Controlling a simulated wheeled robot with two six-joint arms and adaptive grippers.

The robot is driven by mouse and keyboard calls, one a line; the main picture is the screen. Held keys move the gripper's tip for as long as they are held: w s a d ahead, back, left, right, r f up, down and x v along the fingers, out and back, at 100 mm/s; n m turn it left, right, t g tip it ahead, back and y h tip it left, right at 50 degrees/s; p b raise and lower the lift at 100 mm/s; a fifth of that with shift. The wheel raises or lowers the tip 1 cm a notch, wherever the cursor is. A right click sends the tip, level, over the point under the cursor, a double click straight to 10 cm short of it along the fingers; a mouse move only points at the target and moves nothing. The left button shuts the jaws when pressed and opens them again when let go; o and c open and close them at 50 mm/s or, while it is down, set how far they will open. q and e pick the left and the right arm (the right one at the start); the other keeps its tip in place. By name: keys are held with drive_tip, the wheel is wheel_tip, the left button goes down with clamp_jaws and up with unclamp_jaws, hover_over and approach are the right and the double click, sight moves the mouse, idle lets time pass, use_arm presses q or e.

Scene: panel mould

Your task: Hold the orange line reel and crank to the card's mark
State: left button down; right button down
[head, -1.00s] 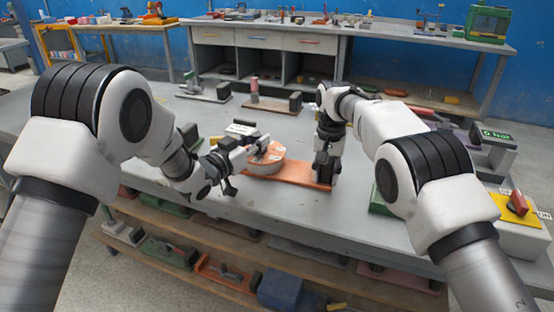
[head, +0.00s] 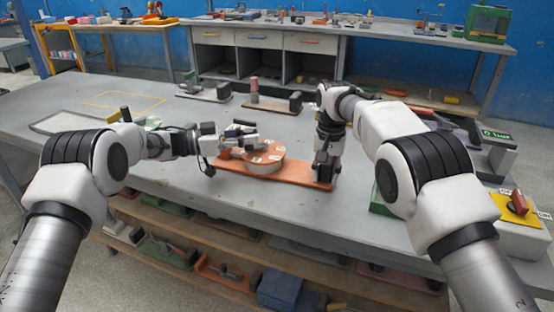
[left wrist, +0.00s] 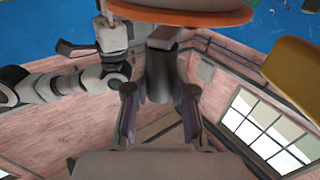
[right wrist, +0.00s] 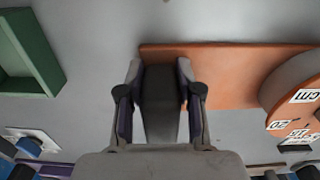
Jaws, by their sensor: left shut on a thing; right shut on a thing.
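The orange line reel (head: 265,168) is a round drum with white labels on its top, on an orange base plate (head: 225,165) on the grey bench. My left gripper (head: 247,139) is over the reel's far left side, shut on the crank's grey handle (left wrist: 160,75); the orange disc (left wrist: 190,14) shows past it in the left wrist view. My right gripper (head: 323,180) is shut on the dark grey block (right wrist: 160,105) at the plate's right end. In the right wrist view the reel's labels (right wrist: 300,96) read "cm", "20" and "18". I cannot make out the card.
A yellow-topped box with a red handle (head: 519,203) stands at the bench's right front. A green tray (right wrist: 28,55) lies beside my right gripper. Two plates with blocks (head: 275,103) lie behind the reel. The bench's front left is clear.

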use_arm(q)
drive_tip(key=shift+w+a+m+g+h, duration=0.2)
drive_tip(key=shift+m+g, duration=0.1)
drive_tip(key=shift+g, duration=0.15)
drive_tip(key=shift+w+a+m+g+h, duration=0.1)
drive_tip(key=shift+w+m+g, duration=0.15)
drive_tip(key=shift+g, duration=0.2)
use_arm(e)
drive_tip(key=shift+f, duration=0.1)
use_arm(q)
drive_tip(key=shift+m+g, duration=0.3)
drive_tip(key=shift+m, duration=0.05)
drive_tip(key=shift+s+g, duration=0.2)
drive_tip(key=shift+g, duration=0.2)
drive_tip(key=c, duration=0.9)
unclamp_jaws()
drive_tip(key=shift+c, duration=0.2)
wheel_tip(320, 180, up, 10)
drive_tip(key=shift+r, duration=0.1)
